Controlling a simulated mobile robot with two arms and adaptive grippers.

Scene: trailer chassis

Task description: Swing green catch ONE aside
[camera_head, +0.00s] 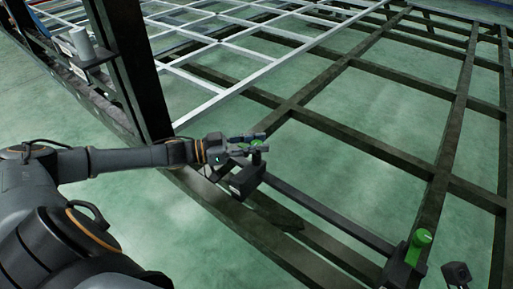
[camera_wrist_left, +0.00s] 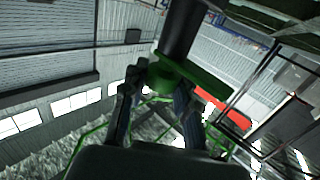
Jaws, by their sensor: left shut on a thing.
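My left gripper (camera_head: 254,141) reaches in from the left and is shut on a green catch (camera_head: 256,147) at a dark block on the chassis's near rail. Its fingers hide much of that catch. In the left wrist view the green catch (camera_wrist_left: 190,76) lies between the fingertips of the gripper (camera_wrist_left: 160,85), below a dark round post. I cannot read which catch is marked ONE.
A dark bar (camera_head: 325,215) runs between the two catch blocks. The dark chassis frame (camera_head: 335,125) has open gaps over the green floor. A dark upright post (camera_head: 133,70) stands left of my gripper. A white lattice (camera_head: 240,50) lies behind. A small dark part (camera_head: 457,273) shows bottom right.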

